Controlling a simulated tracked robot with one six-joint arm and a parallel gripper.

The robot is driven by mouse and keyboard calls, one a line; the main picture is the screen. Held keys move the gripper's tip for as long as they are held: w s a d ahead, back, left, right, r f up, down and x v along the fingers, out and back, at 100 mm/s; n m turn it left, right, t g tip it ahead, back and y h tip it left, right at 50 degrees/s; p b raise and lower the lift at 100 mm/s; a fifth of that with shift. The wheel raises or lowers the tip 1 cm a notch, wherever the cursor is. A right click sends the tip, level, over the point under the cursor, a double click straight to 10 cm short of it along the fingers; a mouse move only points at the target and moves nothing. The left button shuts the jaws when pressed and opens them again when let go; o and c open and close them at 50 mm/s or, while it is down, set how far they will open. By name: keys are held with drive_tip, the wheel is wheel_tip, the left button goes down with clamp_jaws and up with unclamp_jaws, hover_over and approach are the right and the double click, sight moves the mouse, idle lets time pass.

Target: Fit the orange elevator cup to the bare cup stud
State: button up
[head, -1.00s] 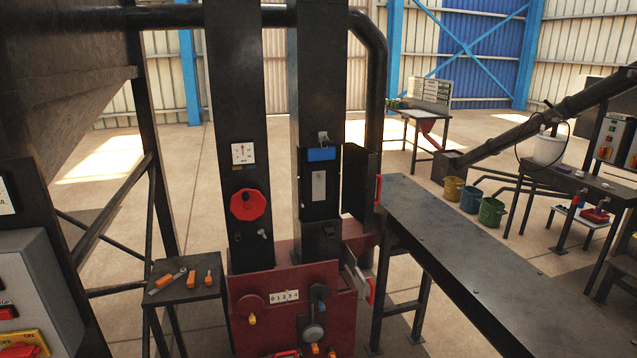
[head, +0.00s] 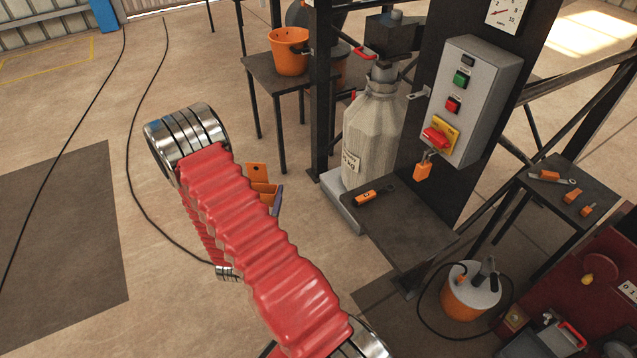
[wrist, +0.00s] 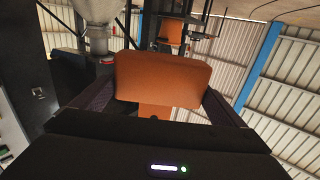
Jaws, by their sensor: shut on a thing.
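The orange elevator cup (wrist: 162,78) is held between the two dark fingers of my gripper (wrist: 157,103) in the wrist view. Its broad orange face is toward the camera. In the head view my gripper (head: 277,202) is mostly hidden behind my red arm cover, and part of the orange cup (head: 262,188) shows beside it, held in the air above the floor. I cannot pick out the bare cup stud in either view. Another orange piece (wrist: 171,30) shows farther off in the wrist view, beside dark framework.
An orange bucket (head: 289,52) stands on a dark table at the back. A white sack (head: 370,140) hangs beside a dark post. A grey switch box (head: 468,100) has a padlock below it. A dark bench (head: 415,225) holds an orange-handled tool. Open floor lies left.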

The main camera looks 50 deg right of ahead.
drive_tip(key=w+a+r+n+t+y, duration=0.6)
drive_tip(key=w+a+r, duration=0.1)
drive_tip(key=w+a, duration=0.45)
drive_tip(key=w+a+r+n+t+y, duration=0.1)
drive_tip(key=w+a+r+n+y, duration=0.1)
drive_tip(key=a, duration=0.7)
drive_tip(key=w+a+r+n+t+y, duration=0.1)
drive_tip(key=w+a+r+n+y, duration=0.1)
drive_tip(key=a+r+y, duration=0.4)
drive_tip(key=a+n+y, duration=0.1)
drive_tip(key=a, duration=0.2)
drive_tip(key=shift+w+r+n+t, duration=0.15)
drive_tip(key=shift+w+n+t, duration=0.05)
drive_tip(key=shift+n+t, duration=0.2)
drive_tip(key=shift+s, duration=0.1)
